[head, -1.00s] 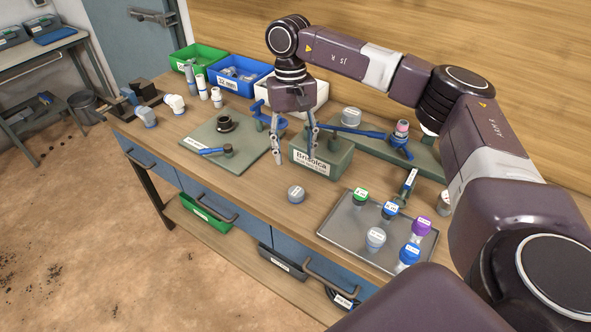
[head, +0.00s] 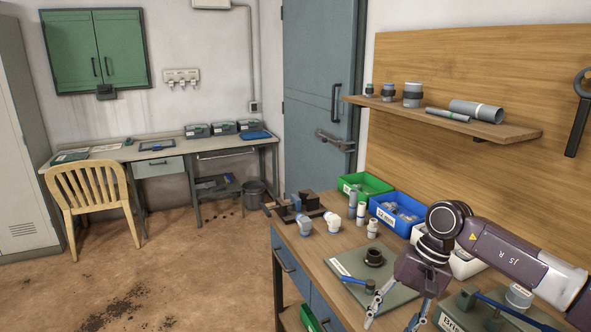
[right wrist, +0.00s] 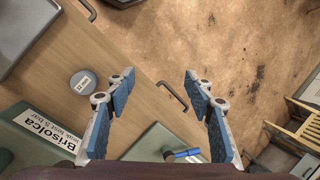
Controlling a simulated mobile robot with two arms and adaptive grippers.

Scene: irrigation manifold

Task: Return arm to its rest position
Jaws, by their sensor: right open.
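My right arm (head: 505,255) comes in from the right in the head view, over the workbench (head: 313,252). Its gripper (head: 393,322) points down above the bench, near the green-grey mat with a black round fitting (head: 374,257) and a blue-handled tool (head: 357,284). In the right wrist view the two blue-padded fingers (right wrist: 161,78) are wide apart with nothing between them. Below them are the bench top and a drawer handle (right wrist: 171,95). My left gripper is not in view.
A labelled grey-green box (right wrist: 45,130) and a round grey cap (right wrist: 83,83) are close to the fingers. Green (head: 365,184) and blue (head: 399,212) bins line the bench's back. A shelf (head: 450,121) hangs above. A wooden chair (head: 92,196) stands on open floor.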

